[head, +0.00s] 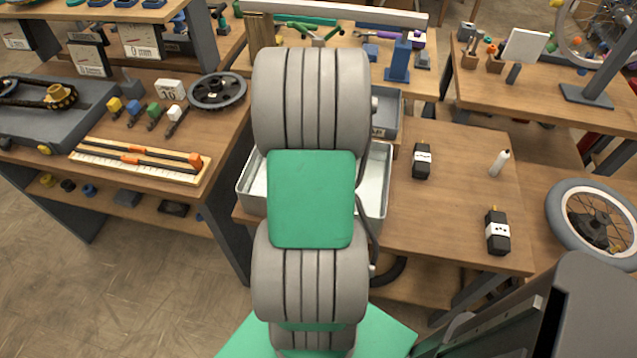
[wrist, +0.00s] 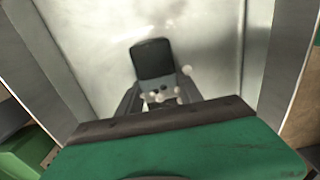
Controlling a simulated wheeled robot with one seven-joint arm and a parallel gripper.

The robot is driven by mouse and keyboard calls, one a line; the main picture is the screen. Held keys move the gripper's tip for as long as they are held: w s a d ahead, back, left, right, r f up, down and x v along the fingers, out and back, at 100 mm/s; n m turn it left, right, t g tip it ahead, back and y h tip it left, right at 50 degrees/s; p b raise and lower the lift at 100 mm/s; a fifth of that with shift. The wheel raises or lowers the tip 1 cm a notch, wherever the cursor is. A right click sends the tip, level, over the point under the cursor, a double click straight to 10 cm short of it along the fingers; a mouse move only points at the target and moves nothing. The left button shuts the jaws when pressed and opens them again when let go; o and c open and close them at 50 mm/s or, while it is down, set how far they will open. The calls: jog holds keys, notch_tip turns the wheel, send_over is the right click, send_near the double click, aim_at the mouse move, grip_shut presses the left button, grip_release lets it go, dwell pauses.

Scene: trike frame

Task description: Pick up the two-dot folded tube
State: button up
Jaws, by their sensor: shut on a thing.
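In the wrist view my gripper (wrist: 160,98) is shut on a black folded tube (wrist: 152,60) with a pale band carrying dark dots. The dots are too blurred to count. The tube is over the pale floor of a metal tray (wrist: 215,30); I cannot tell whether it touches the floor. In the head view my arm hides the gripper and the held tube. Two other black tubes with white dotted bands stand on the right table, one farther back (head: 422,161) and one near the front edge (head: 497,232). Their dots are too small to count surely.
The metal tray's rim (head: 385,180) shows beside my arm, with a grey bin (head: 387,112) behind it. A white bottle (head: 499,163) stands on the right table (head: 450,200), which is clear between the items. A wheel (head: 597,222) is at the far right.

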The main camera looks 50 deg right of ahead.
grip_shut()
jog(key=shift+r, duration=0.1)
